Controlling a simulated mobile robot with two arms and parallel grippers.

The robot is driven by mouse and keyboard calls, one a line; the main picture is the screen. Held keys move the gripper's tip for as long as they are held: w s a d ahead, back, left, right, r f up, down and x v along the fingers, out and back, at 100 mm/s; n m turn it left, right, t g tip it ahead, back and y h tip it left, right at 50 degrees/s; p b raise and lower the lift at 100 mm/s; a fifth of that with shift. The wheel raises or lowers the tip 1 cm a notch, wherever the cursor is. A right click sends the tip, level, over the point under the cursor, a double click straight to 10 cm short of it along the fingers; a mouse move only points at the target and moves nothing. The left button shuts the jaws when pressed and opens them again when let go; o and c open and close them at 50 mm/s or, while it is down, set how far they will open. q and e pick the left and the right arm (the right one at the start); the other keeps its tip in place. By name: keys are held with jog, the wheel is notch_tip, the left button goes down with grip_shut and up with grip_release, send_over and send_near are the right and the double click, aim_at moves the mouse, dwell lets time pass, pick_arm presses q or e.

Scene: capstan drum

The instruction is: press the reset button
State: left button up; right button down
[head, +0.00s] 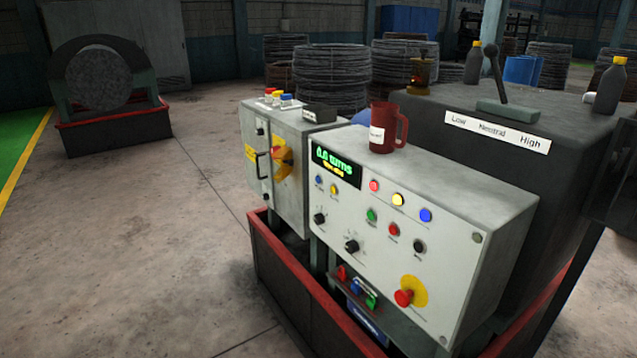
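A light grey control panel (460,255) faces me at the centre right. Small blue (318,180) and yellow (333,190) buttons sit under its lit display (335,166). Red (374,186), yellow (397,199) and blue (426,215) round lights or buttons form an upper row. Green (371,215), red (393,230) and black (419,247) buttons sit below them. A red mushroom button (403,298) on a yellow plate is at the lower right. The labels are too small to read, so I cannot tell which is reset. Neither gripper is in view.
A red mug (388,128) stands on the panel's top. A grey cabinet (275,165) with a handle adjoins on the left. A lever (495,80) and bottles (609,88) are on the dark housing behind. Red-edged framing (290,275) surrounds the base. Open floor (120,250) lies left.

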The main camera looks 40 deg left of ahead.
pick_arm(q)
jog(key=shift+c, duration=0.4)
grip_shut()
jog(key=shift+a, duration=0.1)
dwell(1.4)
